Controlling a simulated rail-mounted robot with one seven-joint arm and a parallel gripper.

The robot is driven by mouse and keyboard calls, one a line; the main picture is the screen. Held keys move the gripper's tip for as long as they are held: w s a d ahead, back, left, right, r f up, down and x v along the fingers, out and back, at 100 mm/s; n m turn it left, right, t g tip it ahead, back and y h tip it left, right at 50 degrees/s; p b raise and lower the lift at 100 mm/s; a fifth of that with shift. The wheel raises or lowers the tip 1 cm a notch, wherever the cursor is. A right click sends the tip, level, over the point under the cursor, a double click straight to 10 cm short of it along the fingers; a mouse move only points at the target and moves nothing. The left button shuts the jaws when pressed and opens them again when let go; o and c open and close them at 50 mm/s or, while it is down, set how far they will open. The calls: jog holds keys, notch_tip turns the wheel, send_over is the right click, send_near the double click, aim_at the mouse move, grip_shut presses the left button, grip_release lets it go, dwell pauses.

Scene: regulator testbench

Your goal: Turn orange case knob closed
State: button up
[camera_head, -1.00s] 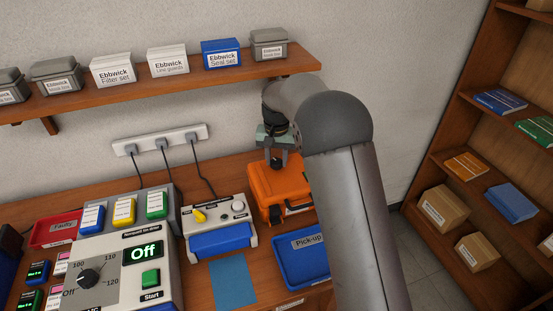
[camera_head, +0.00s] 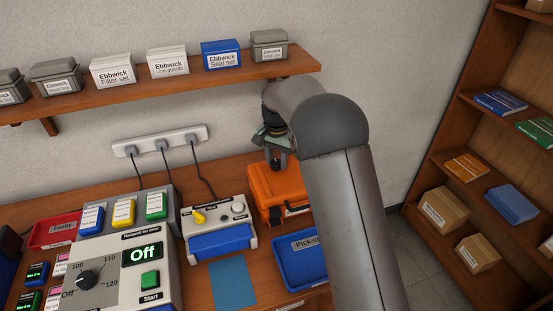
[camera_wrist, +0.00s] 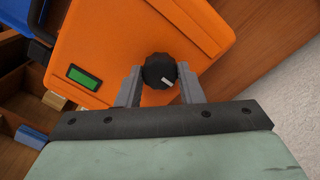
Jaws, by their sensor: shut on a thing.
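The orange case (camera_head: 274,190) stands on the bench at the right, in front of the wall. It also fills the upper part of the wrist view (camera_wrist: 110,40), where its lid shows a small green display (camera_wrist: 84,77). The round black knob (camera_wrist: 160,69) with a white pointer mark sits on the lid. The mark points to the lower right in the wrist view. My gripper (camera_wrist: 160,84) is shut on the knob, with one finger on each side. In the head view my gripper (camera_head: 277,160) comes down on the case from above, and the knob is hidden.
A blue pick-up tray (camera_head: 290,265) is in front of the case. A device with a yellow switch (camera_head: 199,216) is to the left of it. A shelf with boxes (camera_head: 150,86) hangs above. A bookcase (camera_head: 465,150) stands at the right.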

aim_at(277, 162)
jog(key=o, duration=1)
notch_tip(277, 162, up, 18)
jog(key=b, duration=0.1)
jog(key=shift+f, duration=0.25)
jog(key=s+d+n, duration=0.2)
jog(key=s+d, duration=0.9)
jog(key=s, duration=0.2)
jog(key=s+d+f+n, duration=0.1)
jog(key=s+d+f, duration=0.1)
jog(key=s+f, duration=0.2)
jog(key=s+d+f+n, duration=0.1)
jog(key=s+f, duration=0.3)
jog(key=s, duration=0.7)
jog(key=s+d+f+n, duration=0.1)
jog(key=s+d+f, duration=0.2)
jog(key=s, duration=0.5)
jog(key=shift+s+d+f+t, duration=0.2)
jog(key=shift+d+f+t, duration=0.1)
jog(key=shift+f, duration=0.3)
